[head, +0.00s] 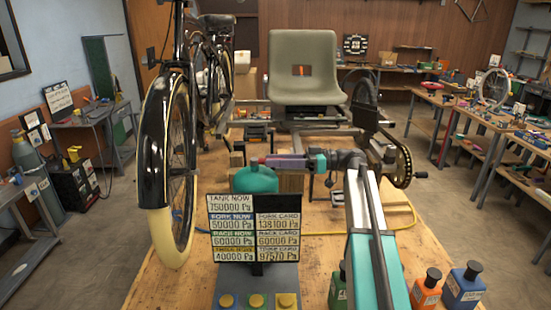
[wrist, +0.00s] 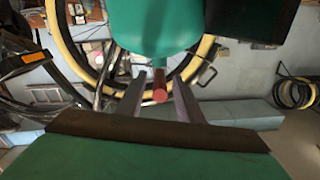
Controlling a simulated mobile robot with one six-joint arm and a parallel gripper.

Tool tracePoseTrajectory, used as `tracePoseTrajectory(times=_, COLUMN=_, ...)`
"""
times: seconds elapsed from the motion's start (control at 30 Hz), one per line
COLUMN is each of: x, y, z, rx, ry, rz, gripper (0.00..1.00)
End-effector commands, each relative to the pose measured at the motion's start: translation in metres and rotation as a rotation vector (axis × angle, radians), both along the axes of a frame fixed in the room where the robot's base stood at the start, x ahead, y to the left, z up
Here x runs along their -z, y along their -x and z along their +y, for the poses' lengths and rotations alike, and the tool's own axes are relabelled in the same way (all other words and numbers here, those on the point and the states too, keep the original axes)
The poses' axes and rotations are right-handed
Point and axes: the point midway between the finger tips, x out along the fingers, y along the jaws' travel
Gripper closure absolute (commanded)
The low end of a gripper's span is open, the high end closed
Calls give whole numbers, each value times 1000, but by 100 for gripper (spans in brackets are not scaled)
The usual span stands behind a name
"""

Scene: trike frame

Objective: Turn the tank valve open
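The teal tank (head: 255,180) stands on the workbench behind the sign board. It also fills the top middle of the wrist view (wrist: 158,25). A small red valve part (wrist: 160,92) sticks out below the tank in the wrist view, its round end facing me. My gripper (wrist: 158,88) is open, with one finger on each side of the red part and a visible gap to both. In the head view my gripper (head: 268,160) reaches left, just above the tank. The valve's far end is hidden.
A sign board (head: 258,228) with pressure readings stands in front of the tank, above several coloured buttons. A black bicycle wheel with cream tyre (head: 170,170) is close on the left. A grey seat (head: 304,68) is behind. Orange (head: 427,288) and blue (head: 464,287) bottles stand front right.

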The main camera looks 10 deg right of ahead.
Motion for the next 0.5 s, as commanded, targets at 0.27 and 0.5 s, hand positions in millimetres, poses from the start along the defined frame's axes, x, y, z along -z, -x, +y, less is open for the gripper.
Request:
tracePoseTrajectory(times=0.27, x=1, y=-1, z=5, rx=2, ry=0, rz=0, gripper=67)
tracePoseTrajectory(times=0.5, x=0, y=-1, z=5, rx=2, ry=0, rz=0, gripper=84)
